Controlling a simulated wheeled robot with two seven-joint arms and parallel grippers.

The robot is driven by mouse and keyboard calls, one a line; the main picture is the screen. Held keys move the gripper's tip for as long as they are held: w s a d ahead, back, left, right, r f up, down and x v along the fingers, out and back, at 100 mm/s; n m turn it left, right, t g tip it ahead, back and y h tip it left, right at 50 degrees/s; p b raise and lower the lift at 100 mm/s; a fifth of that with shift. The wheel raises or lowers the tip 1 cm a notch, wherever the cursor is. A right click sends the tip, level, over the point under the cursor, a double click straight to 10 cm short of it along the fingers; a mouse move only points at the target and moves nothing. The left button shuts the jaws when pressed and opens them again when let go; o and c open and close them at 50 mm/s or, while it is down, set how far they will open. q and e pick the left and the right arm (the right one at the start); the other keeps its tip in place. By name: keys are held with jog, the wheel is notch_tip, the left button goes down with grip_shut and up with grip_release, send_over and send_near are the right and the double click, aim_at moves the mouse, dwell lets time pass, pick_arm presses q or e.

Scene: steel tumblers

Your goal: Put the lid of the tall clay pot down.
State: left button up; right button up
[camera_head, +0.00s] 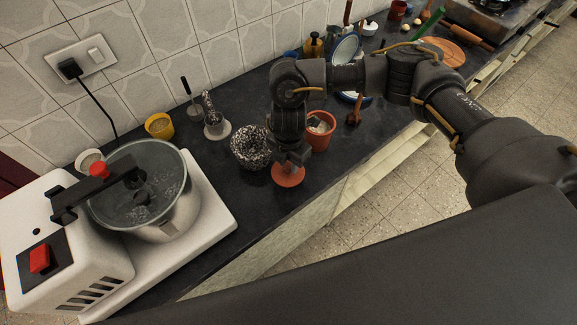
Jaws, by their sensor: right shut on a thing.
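The lid (287,178) is an orange-brown clay disc near the front edge of the dark counter. My right gripper (291,160) points down and is shut on the top of the lid. Whether the lid touches the counter or hangs just above it, I cannot tell. The tall clay pot (327,121) stands open just right of my right gripper, with something pale showing inside. My right wrist hides part of its left side. My left gripper is not in view.
A black-and-white speckled bowl (249,152) stands close left of the lid. A white mixer (205,215) with a steel bowl fills the left. A wooden spoon (353,117) is right of the pot.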

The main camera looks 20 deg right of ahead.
aim_at(288, 163)
jog(key=shift+w+d+f, duration=0.1)
jog(key=shift+w+f, duration=0.2)
jog(key=shift+f, duration=0.15)
notch_tip(288, 163, down, 3)
jog(key=shift+w+f, duration=0.1)
jog(key=shift+f, duration=0.15)
jog(key=o, duration=1)
jog(key=shift+c, duration=0.2)
